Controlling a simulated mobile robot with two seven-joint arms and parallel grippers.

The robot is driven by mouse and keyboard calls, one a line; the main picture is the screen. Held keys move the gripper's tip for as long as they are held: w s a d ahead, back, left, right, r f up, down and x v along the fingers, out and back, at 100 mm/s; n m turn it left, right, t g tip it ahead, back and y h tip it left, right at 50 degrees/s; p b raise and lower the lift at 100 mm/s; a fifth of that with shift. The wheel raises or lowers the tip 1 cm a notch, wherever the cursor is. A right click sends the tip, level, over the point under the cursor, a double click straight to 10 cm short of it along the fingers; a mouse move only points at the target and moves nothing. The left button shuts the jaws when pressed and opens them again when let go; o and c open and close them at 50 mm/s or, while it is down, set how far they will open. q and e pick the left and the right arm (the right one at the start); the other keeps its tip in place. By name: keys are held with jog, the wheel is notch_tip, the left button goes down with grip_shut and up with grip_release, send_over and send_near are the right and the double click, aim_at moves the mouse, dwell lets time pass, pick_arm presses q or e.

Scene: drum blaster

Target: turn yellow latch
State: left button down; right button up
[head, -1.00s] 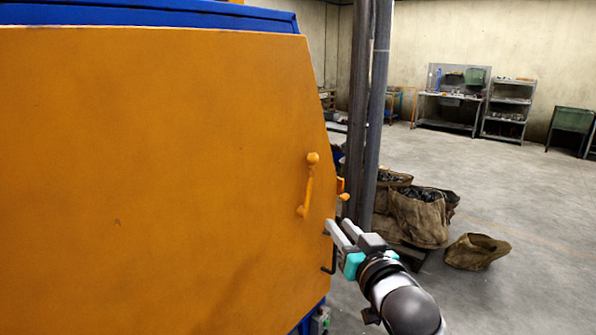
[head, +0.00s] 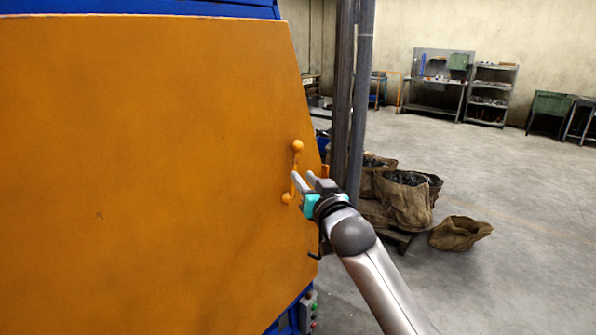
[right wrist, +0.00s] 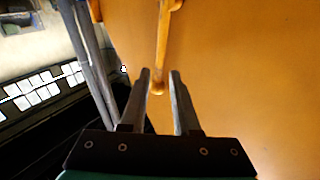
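The yellow-orange latch handle (head: 297,147) is a bar with a round knob at its upper end, on the orange door (head: 150,170) near its right edge. It tilts slightly, its lower end to the left. My right gripper (head: 303,175) is at the handle and hides part of its middle. In the right wrist view the handle (right wrist: 163,45) runs down to an end that appears between the two open fingertips (right wrist: 160,75). Gaps show on both sides of it; I cannot tell the depth. My left gripper is not in view.
A small orange catch (head: 324,170) sits at the door's right edge. Dark vertical posts (head: 350,100) stand just behind it. A control box (head: 308,312) is below the door. Floor at right is open.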

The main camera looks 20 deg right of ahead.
aim_at(296, 168)
jog(key=shift+w+a, duration=0.2)
jog(key=shift+w, duration=2.15)
grip_shut()
